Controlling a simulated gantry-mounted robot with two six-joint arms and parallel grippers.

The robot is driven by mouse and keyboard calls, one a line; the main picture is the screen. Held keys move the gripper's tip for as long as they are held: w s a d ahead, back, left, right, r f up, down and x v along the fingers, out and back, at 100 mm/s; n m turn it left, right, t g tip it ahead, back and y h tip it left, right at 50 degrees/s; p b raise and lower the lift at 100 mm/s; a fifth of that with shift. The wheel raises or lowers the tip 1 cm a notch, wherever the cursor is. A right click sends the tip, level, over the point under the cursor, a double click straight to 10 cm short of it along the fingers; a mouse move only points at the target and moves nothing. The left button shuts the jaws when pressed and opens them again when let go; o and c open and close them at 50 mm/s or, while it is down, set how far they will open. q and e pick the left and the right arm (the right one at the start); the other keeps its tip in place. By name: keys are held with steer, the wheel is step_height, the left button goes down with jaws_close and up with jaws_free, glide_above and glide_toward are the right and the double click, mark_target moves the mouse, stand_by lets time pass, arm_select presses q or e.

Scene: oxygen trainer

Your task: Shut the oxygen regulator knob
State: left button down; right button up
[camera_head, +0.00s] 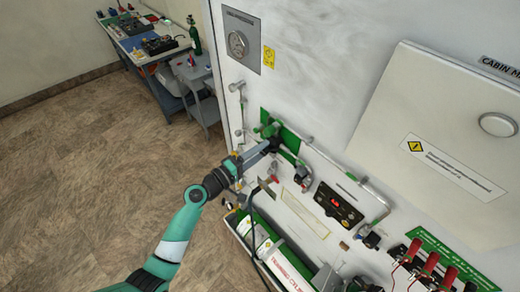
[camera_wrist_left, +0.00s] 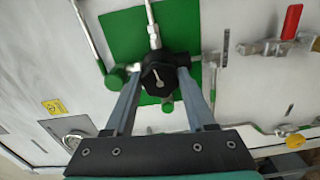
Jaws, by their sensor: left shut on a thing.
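The oxygen regulator knob (camera_wrist_left: 158,76) is black and round with a white pointer mark, in front of a green backing plate in the left wrist view. My left gripper (camera_wrist_left: 158,66) has its two grey fingers on either side of the knob and is shut on it. In the head view my left gripper (camera_head: 270,147) reaches to the regulator at the green plate (camera_head: 289,139) on the white panel. My right gripper does not show in either view.
Pipes and a red-handled valve (camera_wrist_left: 291,22) are close to the knob. White cylinders (camera_head: 283,268) lie in a tray below. A workbench (camera_head: 150,38) stands at the back left; the floor between is clear.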

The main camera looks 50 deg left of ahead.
arm_select(q)
steer(key=shift+a+r+n+p, duration=0.1)
steer(key=shift+n+p, duration=1.25)
steer(key=shift+n, duration=2.6)
steer(key=shift+r+n+p, duration=0.1)
steer(key=shift+n+p, duration=1.25)
steer(key=shift+n, duration=2.6)
steer(key=shift+c, duration=1.2)
jaws_free()
steer(key=shift+f, duration=0.1)
steer(key=s, duration=1.1)
steer(key=shift+s+a, duration=0.3)
